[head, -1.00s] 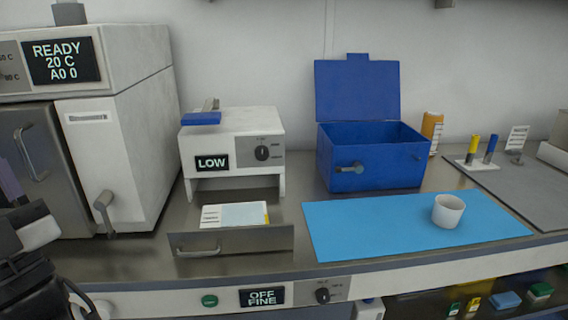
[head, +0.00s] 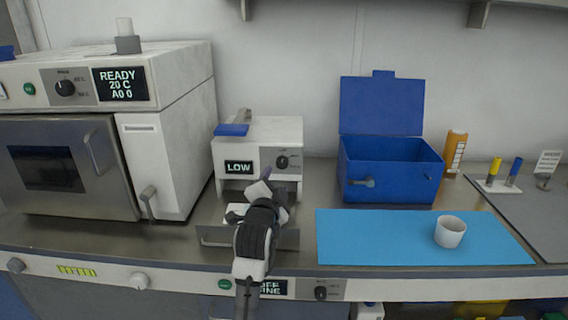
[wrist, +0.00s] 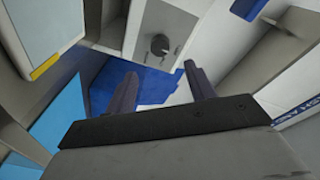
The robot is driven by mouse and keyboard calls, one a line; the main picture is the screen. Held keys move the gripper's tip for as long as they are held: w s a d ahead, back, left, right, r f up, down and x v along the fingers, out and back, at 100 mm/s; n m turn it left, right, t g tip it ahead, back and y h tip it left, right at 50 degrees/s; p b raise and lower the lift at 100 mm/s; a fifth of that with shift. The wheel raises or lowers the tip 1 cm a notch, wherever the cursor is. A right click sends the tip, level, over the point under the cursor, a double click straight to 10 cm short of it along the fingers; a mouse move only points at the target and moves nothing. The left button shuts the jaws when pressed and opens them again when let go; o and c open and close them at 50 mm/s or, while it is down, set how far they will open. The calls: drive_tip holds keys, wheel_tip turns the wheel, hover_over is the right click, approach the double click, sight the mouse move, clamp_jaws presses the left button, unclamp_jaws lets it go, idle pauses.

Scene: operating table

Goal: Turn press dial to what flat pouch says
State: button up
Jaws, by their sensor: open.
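The press is a white box (head: 262,130) with a blue-handled lever, a display reading LOW (head: 239,167) and a dark round dial (head: 282,162) on a grey panel. The dial also shows in the wrist view (wrist: 160,45), ahead of the fingers. The press drawer (head: 215,238) is pulled out. My gripper (wrist: 160,88) is open and empty, apart from the dial.
A steriliser (head: 180,130) reading READY 20 C stands left of the press. An open blue box (head: 390,170) stands to the right, behind a blue mat (head: 350,238) bearing a white cup (head: 449,232). My arm crosses the front of the drawer.

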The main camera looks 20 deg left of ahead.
sight(282, 164)
drive_tip(key=w+p, duration=0.1)
drive_tip(key=w, duration=0.2)
drive_tip(key=w+a, duration=0.1)
drive_tip(key=w, duration=0.2)
drive_tip(key=w+p, duration=0.1)
drive_tip(key=w, duration=0.2)
drive_tip(key=shift+a+p, duration=0.2)
drive_tip(key=shift+p, duration=0.15)
drive_tip(key=shift+c, duration=0.2)
drive_tip(key=c, duration=0.9)
